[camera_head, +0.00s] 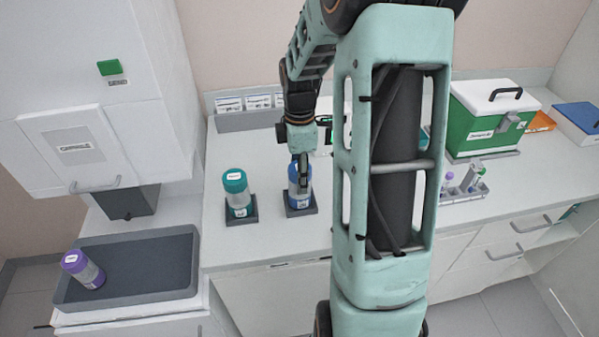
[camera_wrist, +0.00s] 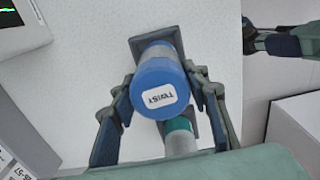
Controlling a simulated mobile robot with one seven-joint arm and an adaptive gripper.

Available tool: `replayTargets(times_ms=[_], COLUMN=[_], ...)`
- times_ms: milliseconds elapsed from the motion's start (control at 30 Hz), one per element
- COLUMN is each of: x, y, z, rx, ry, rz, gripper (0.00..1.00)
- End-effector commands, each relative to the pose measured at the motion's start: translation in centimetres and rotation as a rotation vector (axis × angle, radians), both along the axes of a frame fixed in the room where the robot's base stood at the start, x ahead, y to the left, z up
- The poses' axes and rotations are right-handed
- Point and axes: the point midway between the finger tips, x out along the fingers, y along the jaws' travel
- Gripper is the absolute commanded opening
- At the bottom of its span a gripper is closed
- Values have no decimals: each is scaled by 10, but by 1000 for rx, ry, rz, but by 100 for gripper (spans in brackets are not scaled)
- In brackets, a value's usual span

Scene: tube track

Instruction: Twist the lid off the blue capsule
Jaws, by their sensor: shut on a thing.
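The blue capsule (camera_head: 299,190) stands upright in a dark square holder (camera_head: 302,210) on the counter. Its blue lid (camera_wrist: 157,75), with a white label reading TWIST, faces the wrist camera. My gripper (camera_wrist: 160,100) is over the capsule from above, with a finger on each side of the lid, shut on it. In the head view my gripper (camera_head: 301,170) hides part of the lid. The lid looks seated on the capsule; whether it has turned cannot be told.
A teal-lidded capsule (camera_head: 237,192) stands in its own holder just left. A purple-lidded capsule (camera_head: 82,268) leans in a dark tray (camera_head: 150,262) at lower left. A green and white box (camera_head: 490,120) and a small rack (camera_head: 465,192) are at right.

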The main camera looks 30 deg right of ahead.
Motion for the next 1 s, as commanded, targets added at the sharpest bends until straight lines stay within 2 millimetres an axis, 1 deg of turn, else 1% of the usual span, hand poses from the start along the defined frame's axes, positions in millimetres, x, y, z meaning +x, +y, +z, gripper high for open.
replayTargets(times_ms=[33, 167, 700, 1000], x=[-1, -1, 0, 0], y=[-1, -1, -1, -1], z=[1, 4, 43, 62], rx=[0, -1, -1, -1], ry=[2, 1, -1, -1], rz=[36, 28, 26, 26], gripper=[9, 9, 9, 9])
